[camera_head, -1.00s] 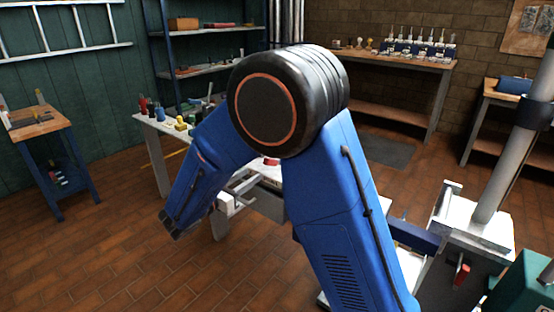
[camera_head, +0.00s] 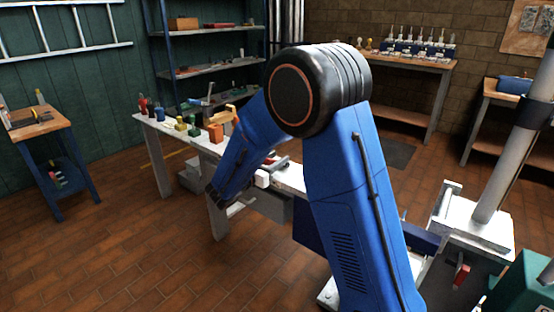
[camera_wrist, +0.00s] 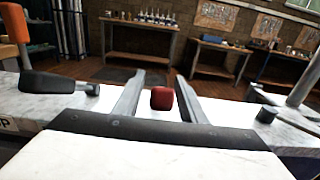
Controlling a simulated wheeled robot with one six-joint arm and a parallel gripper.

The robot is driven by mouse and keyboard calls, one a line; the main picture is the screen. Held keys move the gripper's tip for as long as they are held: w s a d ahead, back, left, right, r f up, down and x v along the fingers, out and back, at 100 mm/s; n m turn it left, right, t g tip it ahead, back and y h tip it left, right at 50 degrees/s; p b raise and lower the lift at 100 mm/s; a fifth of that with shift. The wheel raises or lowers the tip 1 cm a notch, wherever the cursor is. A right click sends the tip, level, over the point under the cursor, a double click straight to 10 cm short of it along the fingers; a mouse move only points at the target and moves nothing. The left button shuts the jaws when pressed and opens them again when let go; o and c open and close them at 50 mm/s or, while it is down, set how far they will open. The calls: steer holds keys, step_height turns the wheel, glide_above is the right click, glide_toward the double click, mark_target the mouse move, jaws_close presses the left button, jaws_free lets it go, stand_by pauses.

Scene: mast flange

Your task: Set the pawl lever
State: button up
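In the wrist view, my gripper (camera_wrist: 160,76) is open, with its two grey fingers spread apart. A small red block-like knob (camera_wrist: 161,98) shows between the fingers, over the white bench top; I cannot tell its distance or whether it is the pawl lever's grip. A black handle (camera_wrist: 47,83) on a metal pivot lies to the left of the fingers, apart from them. In the head view, my gripper's white body (camera_head: 262,179) shows partly behind my blue arm, at the bench (camera_head: 290,178). The fingers and the knob are hard to make out there.
An orange upright part (camera_wrist: 14,24) stands at the wrist view's left edge. A dark cylinder (camera_wrist: 266,115) and a slanted pole (camera_wrist: 305,85) are at right. In the head view, several coloured items (camera_head: 181,124) stand on the bench's left end. A mast (camera_head: 508,165) rises at right.

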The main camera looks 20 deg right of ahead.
steer(key=shift+w+d, duration=0.2)
steer(key=shift+d, duration=0.05)
jaws_close()
